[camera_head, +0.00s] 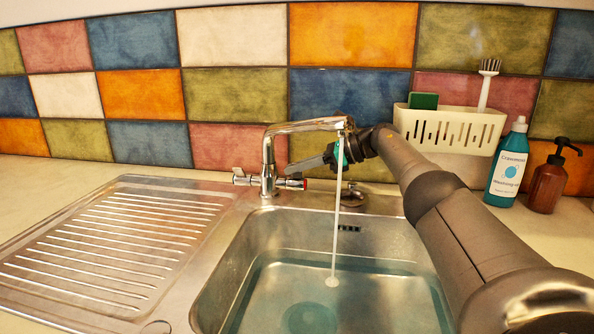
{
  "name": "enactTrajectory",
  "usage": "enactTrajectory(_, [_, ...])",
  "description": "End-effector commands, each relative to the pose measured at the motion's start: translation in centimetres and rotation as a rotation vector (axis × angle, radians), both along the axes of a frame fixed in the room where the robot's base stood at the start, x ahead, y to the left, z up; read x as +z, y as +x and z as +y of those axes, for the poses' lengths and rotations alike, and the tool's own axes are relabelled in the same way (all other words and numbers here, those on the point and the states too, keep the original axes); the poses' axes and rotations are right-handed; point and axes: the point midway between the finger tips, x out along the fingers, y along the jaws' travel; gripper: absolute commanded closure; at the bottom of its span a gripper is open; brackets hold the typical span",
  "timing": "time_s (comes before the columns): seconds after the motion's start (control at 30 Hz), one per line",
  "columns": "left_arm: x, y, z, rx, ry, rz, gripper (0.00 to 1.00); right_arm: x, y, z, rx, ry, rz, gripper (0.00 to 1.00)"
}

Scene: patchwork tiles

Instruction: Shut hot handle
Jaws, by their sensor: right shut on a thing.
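The chrome faucet (268,165) stands behind the sink, its spout reaching right. A thin stream of water (336,225) runs from the spout into the basin. The hot handle (298,184), with a red mark, is on the right of the faucet base. Another handle (241,178) is on the left side. My right gripper (296,168) comes in from the right behind the stream; its fingers are at the hot handle and shut on it, partly covering it. The exact contact is small and hard to see. My left gripper is out of view.
The sink basin (220,285) holds bluish water. A ribbed drainboard (110,245) lies to the left. A tiled wall closes the back.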

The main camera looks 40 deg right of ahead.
Motion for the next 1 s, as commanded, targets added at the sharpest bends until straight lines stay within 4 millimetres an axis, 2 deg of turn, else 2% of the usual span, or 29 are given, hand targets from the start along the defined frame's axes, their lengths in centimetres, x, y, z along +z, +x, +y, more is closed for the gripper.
enactTrajectory(0.5, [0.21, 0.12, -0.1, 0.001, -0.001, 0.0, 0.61, 0.15, 0.09, 0.04, 0.0, 0.008, 0.002, 1.0])
enactTrajectory(0.53, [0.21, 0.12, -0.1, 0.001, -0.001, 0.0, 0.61, 0.15, 0.09, 0.04, 0.0, 0.008, 0.002, 0.88])
enactTrajectory(0.77, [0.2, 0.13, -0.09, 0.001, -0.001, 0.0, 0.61, 0.08, 0.05, 0.02, 0.0, 0.007, 0.003, 0.62])
enactTrajectory(1.0, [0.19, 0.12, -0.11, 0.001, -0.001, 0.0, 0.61, 0.04, 0.03, -0.01, -0.001, 0.006, 0.005, 0.61])
